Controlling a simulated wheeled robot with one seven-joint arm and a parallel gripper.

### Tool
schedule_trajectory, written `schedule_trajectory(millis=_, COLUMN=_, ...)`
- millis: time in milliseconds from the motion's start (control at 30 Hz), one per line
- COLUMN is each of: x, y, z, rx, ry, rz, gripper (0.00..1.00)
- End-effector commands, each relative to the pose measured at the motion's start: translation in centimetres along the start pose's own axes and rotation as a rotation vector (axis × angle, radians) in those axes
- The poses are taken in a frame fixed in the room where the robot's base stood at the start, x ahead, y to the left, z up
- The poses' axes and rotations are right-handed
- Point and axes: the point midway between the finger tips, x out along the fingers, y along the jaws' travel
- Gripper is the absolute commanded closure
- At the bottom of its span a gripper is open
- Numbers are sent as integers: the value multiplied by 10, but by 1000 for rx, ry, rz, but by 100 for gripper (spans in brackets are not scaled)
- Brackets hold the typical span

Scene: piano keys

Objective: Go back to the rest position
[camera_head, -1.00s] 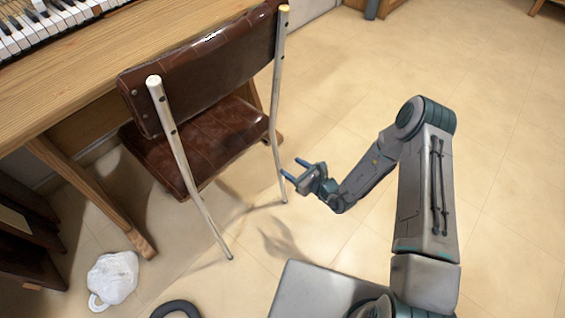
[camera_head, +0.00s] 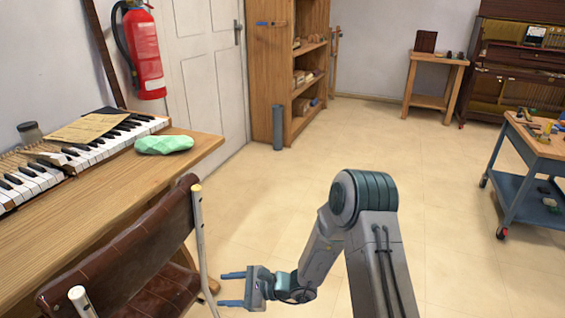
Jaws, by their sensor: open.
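My gripper (camera_head: 232,289) is at the lower middle of the head view, its two blue fingers spread apart and pointing left. Nothing is between them. My folded arm rises to the right of it, with the elbow high. The gripper appears just right of the brown chair (camera_head: 150,245) in the picture; I cannot tell whether they touch.
A wooden desk (camera_head: 120,205) bears piano keys (camera_head: 95,150) and a green cloth-like item (camera_head: 164,144). A shelf (camera_head: 265,75), a grey cylinder (camera_head: 277,127), a small table (camera_head: 435,66) and a wheeled cart (camera_head: 530,195) stand farther back. The middle floor is clear.

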Motion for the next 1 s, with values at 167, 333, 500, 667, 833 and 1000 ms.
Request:
schedule_trajectory(millis=167, x=-44, y=-7, z=90, rx=-204, ry=29, rz=167, gripper=45)
schedule_trajectory(millis=333, x=-88, y=-2, z=153, rx=-386, ry=88, rz=324, gripper=45)
schedule_trajectory(millis=500, x=-137, y=4, z=207, rx=-561, ry=176, rz=473, gripper=45)
schedule_trajectory(millis=667, x=-187, y=9, z=252, rx=-716, ry=283, rz=603, gripper=45)
schedule_trajectory(millis=833, x=-242, y=13, z=296, rx=-871, ry=420, rz=731, gripper=45)
schedule_trajectory(millis=1000, x=-300, y=14, z=338, rx=-1013, ry=578, rz=848, gripper=45)
